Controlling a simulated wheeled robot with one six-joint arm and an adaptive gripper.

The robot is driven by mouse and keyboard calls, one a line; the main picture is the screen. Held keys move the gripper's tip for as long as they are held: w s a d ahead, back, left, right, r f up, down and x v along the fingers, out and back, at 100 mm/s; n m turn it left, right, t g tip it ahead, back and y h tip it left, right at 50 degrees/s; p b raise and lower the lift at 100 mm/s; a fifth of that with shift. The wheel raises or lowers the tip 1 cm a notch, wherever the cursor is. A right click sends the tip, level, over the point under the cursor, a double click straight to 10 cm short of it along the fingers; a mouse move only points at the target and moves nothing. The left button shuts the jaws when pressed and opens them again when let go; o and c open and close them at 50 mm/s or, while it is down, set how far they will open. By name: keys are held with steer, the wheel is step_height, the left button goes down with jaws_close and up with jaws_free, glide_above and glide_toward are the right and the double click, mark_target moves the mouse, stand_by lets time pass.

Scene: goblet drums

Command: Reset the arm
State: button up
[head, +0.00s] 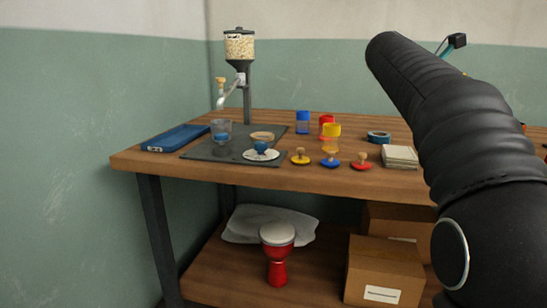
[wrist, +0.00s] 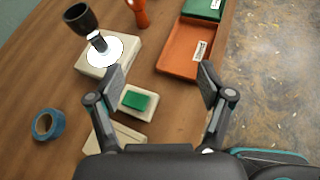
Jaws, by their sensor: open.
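My gripper (wrist: 160,76) shows in the wrist view, open, with its two fingers spread wide and nothing between them. It is above the wooden workbench (wrist: 158,112). Beyond and between the fingers lie a white pad with a green block (wrist: 137,102) and an orange tray (wrist: 178,62).
The head view shows a hopper dispenser (head: 239,46), a blue tray (head: 176,138), a grey mat (head: 210,153), colored cups and several wooden-handled stamps on the bench (head: 250,175). Below stand a red goblet drum (head: 277,270) and cardboard boxes (head: 384,272). A blue tape roll (wrist: 48,124) lies left in the wrist view.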

steer(key=s+a+f+m+t+y+p, duration=0.1)
steer(key=s+a+f+m+y+p, duration=0.1)
steer(key=s+a+f+m+y, duration=0.4)
steer(key=s+a+f+m+t+y+p, duration=0.2)
steer(key=s+a+f+m+y, duration=0.4)
steer(key=s+a+f+m, duration=0.7)
steer(key=s+a+f, duration=0.5)
steer(key=s+f, duration=0.3)
steer(key=f, duration=0.2)
steer(key=shift+s+y, duration=0.3)
steer(key=shift+s, duration=0.05)
